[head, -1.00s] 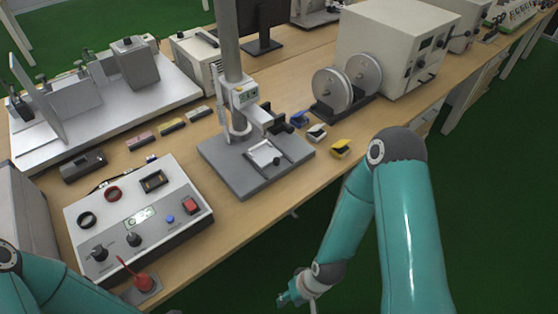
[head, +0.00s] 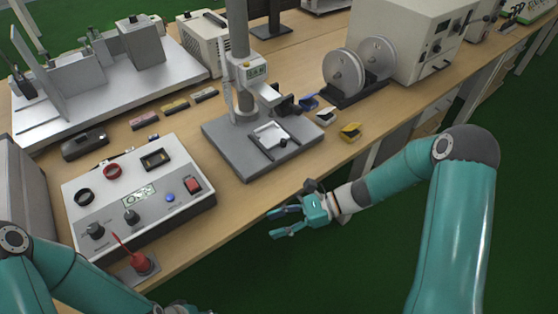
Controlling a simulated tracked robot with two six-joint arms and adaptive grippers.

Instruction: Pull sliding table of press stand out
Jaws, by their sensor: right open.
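The press stand (head: 216,140) stands on the wooden bench, with a grey base and a tall grey column. Its sliding table (head: 269,137), a small light plate between dark rails, sits on the base below the press head (head: 254,72). My right gripper (head: 271,222) is open and empty. It is in front of the bench edge, below and to the right of the press stand base, apart from it. My left arm (head: 55,272) comes in at the lower left; its gripper is not clearly visible.
A control box (head: 140,195) with knobs and a red switch stands left of the press stand. A red joystick (head: 141,263) is at the bench's front edge. Green floor is open in front.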

